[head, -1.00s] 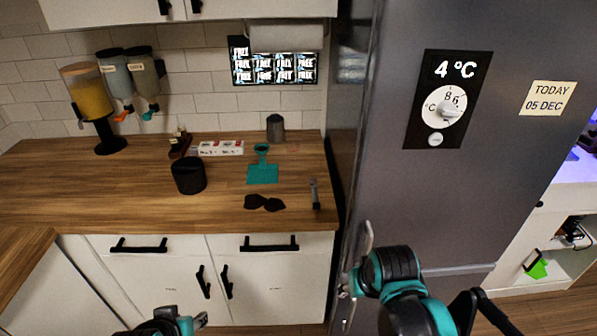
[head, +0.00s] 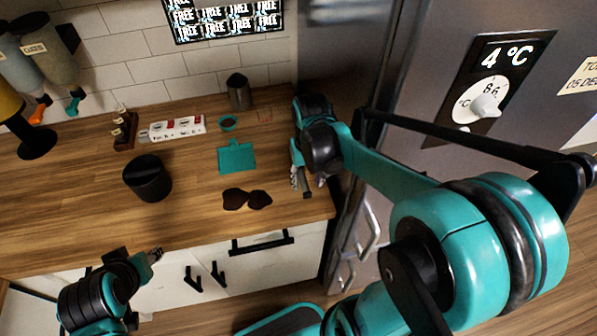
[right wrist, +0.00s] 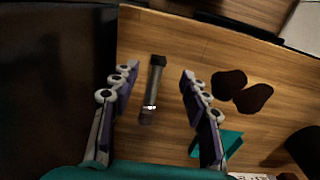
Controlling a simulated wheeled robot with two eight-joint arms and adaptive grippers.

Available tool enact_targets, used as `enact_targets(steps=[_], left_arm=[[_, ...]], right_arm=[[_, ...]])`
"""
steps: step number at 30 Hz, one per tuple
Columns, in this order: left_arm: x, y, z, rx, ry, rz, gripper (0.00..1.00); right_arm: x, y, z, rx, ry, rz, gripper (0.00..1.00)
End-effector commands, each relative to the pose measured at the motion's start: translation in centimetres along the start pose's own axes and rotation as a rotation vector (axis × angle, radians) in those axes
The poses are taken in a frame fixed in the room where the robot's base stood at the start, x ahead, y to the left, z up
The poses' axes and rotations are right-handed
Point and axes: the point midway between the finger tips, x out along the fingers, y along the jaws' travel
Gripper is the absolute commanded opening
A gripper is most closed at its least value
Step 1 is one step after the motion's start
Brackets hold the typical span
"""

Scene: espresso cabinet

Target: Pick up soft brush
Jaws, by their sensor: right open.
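The brush (right wrist: 152,90), a slim grey stick with a dark end, lies on the wooden counter near its right end. In the head view only part of it (head: 307,193) shows beside my gripper. My right gripper (head: 302,180) is open above the brush. In the right wrist view its two fingers (right wrist: 158,75) stand apart on either side of the brush, not visibly touching it. My left gripper (head: 155,256) is low in front of the cabinet, away from the brush; its jaw opening is too small to judge.
A black container (head: 147,178), a white box (head: 178,127) and a grey canister (head: 239,92) stand further off. The steel fridge (head: 430,100) rises close on the right.

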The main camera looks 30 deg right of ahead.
Motion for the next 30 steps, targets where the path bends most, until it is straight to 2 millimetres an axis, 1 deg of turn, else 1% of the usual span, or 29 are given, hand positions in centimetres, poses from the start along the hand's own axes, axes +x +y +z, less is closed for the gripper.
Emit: enact_targets(steps=[1, 5, 9, 12, 19, 20, 21, 23, 24, 30], left_arm=[[0.3, 0.0, 0.2, 0.000, 0.000, 0.000, 0.40], [0.9, 0.0, 0.6, 0.000, 0.000, 0.000, 0.40], [1.9, 0.0, 1.3, 0.000, 0.000, 0.000, 0.40], [2.2, 0.0, 1.6, 0.000, 0.000, 0.000, 0.40], [2.1, 0.0, 1.5, 0.000, 0.000, 0.000, 0.40], [2.1, 0.0, 1.5, 0.000, 0.000, 0.000, 0.40], [2.1, 0.0, 1.5, 0.000, 0.000, 0.000, 0.40], [2.1, 0.0, 1.5, 0.000, 0.000, 0.000, 0.40], [2.1, 0.0, 1.5, 0.000, 0.000, 0.000, 0.40], [2.1, 0.0, 1.5, 0.000, 0.000, 0.000, 0.40]], right_arm=[[0.7, 0.0, -0.1, 0.000, 0.001, 0.000, 0.46], [2.0, 0.1, -0.3, 0.000, 0.001, 0.000, 0.46], [4.3, 0.2, -0.6, 0.000, 0.001, 0.000, 0.46], [5.4, 0.2, -0.6, 0.000, 0.001, 0.000, 0.46], [5.4, 0.2, -0.5, 0.000, 0.001, 0.000, 0.46], [5.4, 0.2, -0.5, 0.000, 0.002, 0.000, 0.38], [5.4, 0.2, -0.5, 0.000, 0.002, 0.000, 0.27], [5.4, 0.2, -0.5, 0.000, 0.002, 0.000, 0.11], [5.4, 0.2, -0.5, 0.000, 0.002, 0.000, 0.01], [5.4, 0.2, -0.5, 0.000, 0.002, 0.000, 0.00]])
